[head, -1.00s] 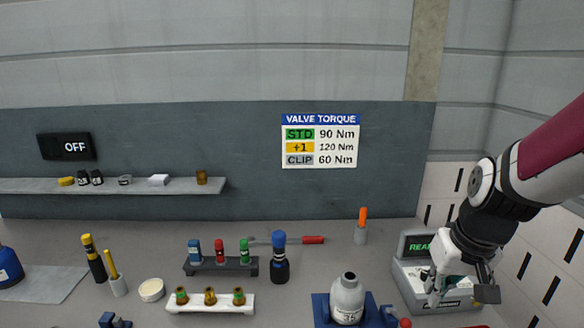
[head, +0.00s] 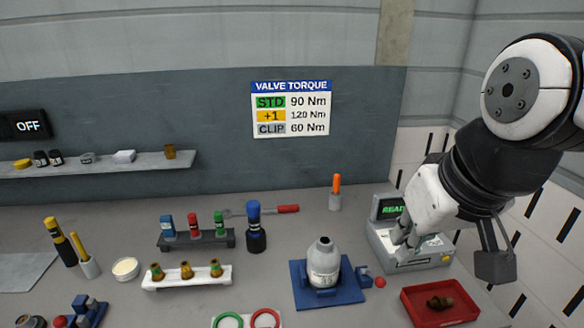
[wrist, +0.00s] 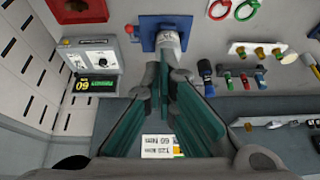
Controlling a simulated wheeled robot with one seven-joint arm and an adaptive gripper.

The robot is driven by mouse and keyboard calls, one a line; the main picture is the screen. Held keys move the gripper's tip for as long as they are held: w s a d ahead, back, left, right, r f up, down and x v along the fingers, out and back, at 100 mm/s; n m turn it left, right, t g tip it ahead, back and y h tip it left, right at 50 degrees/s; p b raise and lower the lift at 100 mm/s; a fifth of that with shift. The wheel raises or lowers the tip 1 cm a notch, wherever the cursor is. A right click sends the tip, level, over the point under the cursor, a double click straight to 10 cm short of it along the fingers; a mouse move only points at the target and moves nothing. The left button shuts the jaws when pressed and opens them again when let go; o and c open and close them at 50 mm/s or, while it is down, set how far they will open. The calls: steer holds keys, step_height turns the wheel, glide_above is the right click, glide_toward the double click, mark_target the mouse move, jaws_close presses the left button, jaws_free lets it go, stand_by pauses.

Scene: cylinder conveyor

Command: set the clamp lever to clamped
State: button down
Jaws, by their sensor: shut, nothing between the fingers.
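The grey cylinder (head: 323,264) stands upright in a blue clamp fixture (head: 347,292) on the bench. A small blue block and a red ball knob (head: 380,282), apparently the clamp lever's end, show at the fixture's right side. Whether the lever is clamped cannot be told. The fixture (wrist: 150,44) also shows at the top of the wrist view, beyond the fingertips, with the red knob (wrist: 129,29) at its left. My gripper (head: 403,238) is shut and empty, above the bench in front of the display box. Its fingers (wrist: 165,72) also show in the wrist view, hiding part of the cylinder.
The display box (head: 420,257) stands behind my gripper. A red tray (head: 410,306) with a brown part lies at the front right. A white rack (head: 190,281), a dark rack (head: 197,242) and a blue-capped bottle (head: 256,238) stand left of the fixture. Rings lie at the front.

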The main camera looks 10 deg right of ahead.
steer(key=w+d+f+g, duration=0.1)
steer(key=w+d+f, duration=0.3)
steer(key=w, duration=0.5)
steer(key=m+y, duration=0.1)
glide_above(373, 277)
steer(key=s+d, duration=0.2)
step_height(373, 277, down, 21)
steer(key=shift+w+a+g, duration=0.2)
steer(key=shift+w+g, duration=0.05)
steer(key=shift+g, duration=0.05)
steer(key=shift+f, duration=0.1)
